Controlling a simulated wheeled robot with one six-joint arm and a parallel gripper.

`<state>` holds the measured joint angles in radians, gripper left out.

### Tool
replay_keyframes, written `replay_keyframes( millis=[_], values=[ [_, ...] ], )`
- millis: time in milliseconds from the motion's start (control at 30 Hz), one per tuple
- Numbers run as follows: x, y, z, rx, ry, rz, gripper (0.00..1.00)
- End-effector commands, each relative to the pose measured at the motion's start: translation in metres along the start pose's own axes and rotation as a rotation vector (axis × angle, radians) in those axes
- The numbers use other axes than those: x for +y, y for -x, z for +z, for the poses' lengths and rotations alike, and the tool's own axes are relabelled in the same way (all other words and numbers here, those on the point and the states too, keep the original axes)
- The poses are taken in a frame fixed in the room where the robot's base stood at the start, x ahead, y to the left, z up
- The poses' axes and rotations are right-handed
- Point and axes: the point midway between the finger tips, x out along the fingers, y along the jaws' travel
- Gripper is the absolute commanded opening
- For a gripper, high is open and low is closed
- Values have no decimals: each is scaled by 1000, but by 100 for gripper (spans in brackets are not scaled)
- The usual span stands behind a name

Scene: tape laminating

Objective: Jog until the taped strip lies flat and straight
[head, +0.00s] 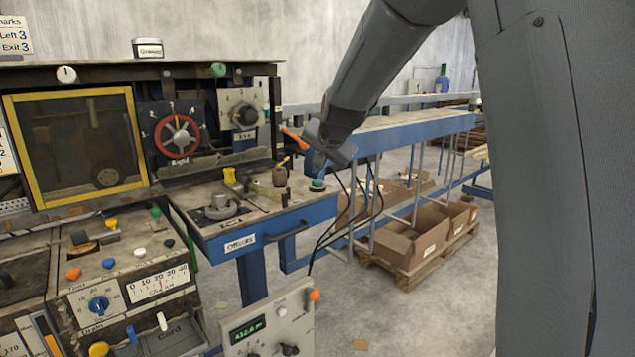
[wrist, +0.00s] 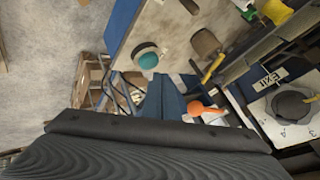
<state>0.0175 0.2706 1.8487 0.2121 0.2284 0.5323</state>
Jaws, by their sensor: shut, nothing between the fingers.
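My gripper (head: 316,164) is shut and empty, pointing down above the right end of the blue-edged bench (head: 213,238). Just below it is a teal round button (head: 318,184) on a dark base. The same button shows in the wrist view (wrist: 148,60); I cannot see the fingers touching it. The button carries no label that I can read. I cannot make out the taped strip in either view. The Exit dial (head: 243,114) is on the panel left of my gripper, and it also shows in the wrist view (wrist: 292,104).
An orange-tipped lever (head: 294,138) is close beside my wrist. Small tools and a yellow piece (head: 230,176) lie on the bench. A red handwheel (head: 177,136) and a yellow-framed window (head: 75,143) are further left. Cardboard boxes (head: 408,240) stand on a pallet at right.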

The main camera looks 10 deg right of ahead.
Motion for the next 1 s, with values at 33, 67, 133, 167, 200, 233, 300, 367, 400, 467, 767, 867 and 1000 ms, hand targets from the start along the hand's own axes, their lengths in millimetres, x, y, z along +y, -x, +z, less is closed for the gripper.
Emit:
replay_keyframes(
  millis=[33,67,133,167,200,233,300,367,400,467,767,867,1000],
  values=[
    [0,0,0,0,0,0,0],
    [0,0,0,0,0,0,0],
    [1,-1,1,0,0,0,0],
    [1,-2,1,0,0,0,0],
    [2,-3,2,0,0,0,0],
    [2,-4,2,0,0,0,0],
    [4,-5,4,0,1,0,0],
    [4,-6,4,0,0,0,0],
    [4,-6,4,1,0,0,0],
    [4,-6,4,1,0,0,0],
    [5,-6,4,0,0,0,0],
    [5,-7,5,0,0,0,0],
    [6,-8,6,0,0,0,0]
  ],
)
